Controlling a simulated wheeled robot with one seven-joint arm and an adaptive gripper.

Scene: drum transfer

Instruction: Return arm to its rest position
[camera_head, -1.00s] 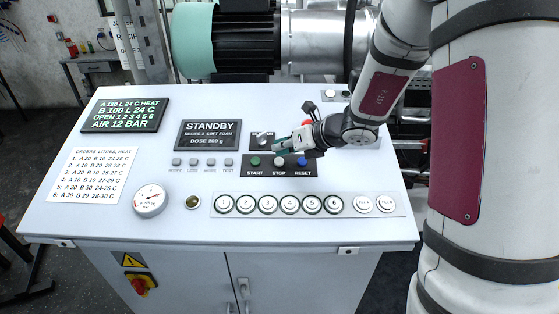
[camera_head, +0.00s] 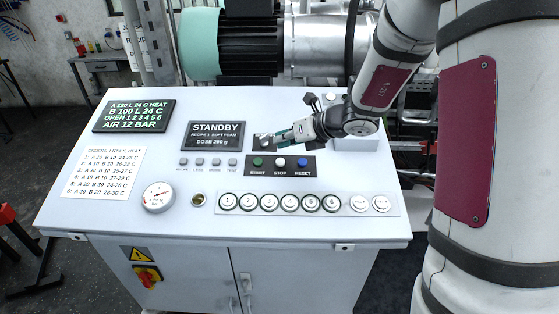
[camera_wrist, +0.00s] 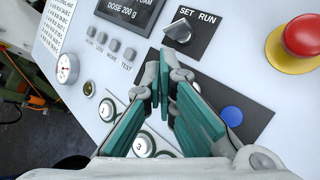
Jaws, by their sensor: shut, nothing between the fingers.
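My gripper (camera_head: 284,136) has teal fingers and is shut with nothing between them. It hangs over the sloping white control panel (camera_head: 190,225), at the right of the black selector switch (camera_head: 264,141). In the wrist view my gripper (camera_wrist: 163,78) points at the panel below the SET RUN plate, whose knob (camera_wrist: 178,33) stands clear of the fingers. The gripper hides part of the start, stop and reset plate (camera_wrist: 258,118) there; the blue reset button (camera_wrist: 231,115) shows. My arm reaches in from the right of the head view.
A red emergency button (camera_wrist: 302,35) on a yellow base rises from the panel at the wrist view's right. A row of round numbered buttons (camera_head: 280,202) and a gauge (camera_head: 158,196) lie nearer. A drum-like machine (camera_head: 250,42) stands behind the panel.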

